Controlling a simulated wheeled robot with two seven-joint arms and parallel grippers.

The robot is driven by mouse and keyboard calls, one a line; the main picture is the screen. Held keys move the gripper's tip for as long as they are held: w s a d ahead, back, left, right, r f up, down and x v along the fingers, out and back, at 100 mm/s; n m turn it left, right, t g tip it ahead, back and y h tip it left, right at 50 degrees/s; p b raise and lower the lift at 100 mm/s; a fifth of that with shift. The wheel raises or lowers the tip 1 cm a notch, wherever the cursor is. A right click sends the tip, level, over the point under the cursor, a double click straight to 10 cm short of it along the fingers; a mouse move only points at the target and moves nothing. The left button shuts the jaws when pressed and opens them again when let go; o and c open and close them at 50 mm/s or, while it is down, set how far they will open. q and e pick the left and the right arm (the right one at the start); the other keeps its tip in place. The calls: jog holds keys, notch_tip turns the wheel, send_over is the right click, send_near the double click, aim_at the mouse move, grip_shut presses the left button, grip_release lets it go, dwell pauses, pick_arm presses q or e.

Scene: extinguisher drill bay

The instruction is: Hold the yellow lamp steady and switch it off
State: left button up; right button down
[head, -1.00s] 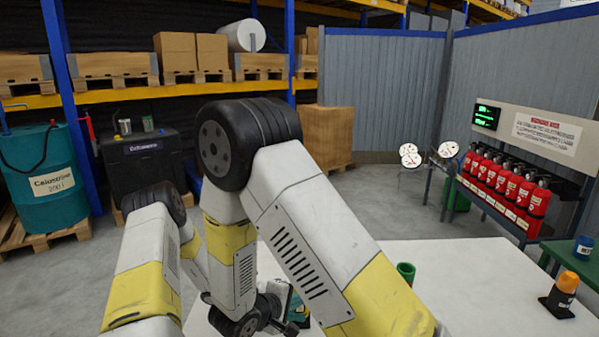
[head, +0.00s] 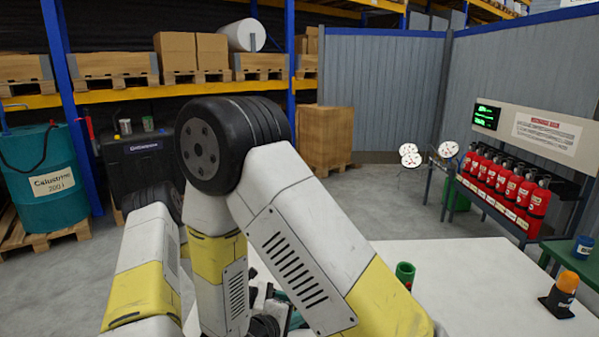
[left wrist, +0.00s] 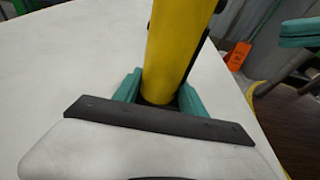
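In the left wrist view a yellow cylindrical body (left wrist: 178,45), which I take for the yellow lamp, stands between the teal fingers of my left gripper (left wrist: 160,97). The fingers sit close against both sides near its lower end, and the gripper looks shut on it. The lamp's upper end is cut off by the frame, and no switch shows. In the head view my arms hide the lamp. Small teal and white gripper parts show low in the middle there, but whose they are and the right gripper's finger state cannot be made out.
The white table (head: 470,270) is mostly clear on the right. A green cup (head: 405,272) and an orange-topped dark object (head: 562,292) stand on it. A green surface (head: 570,262) with a blue cup (head: 583,246) adjoins at right. Red extinguishers (head: 505,185) stand on a rack behind.

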pick_arm(q)
jog(key=o, duration=0.4)
jog(key=shift+s+a+f, duration=0.1)
jog(key=shift+f, duration=0.15)
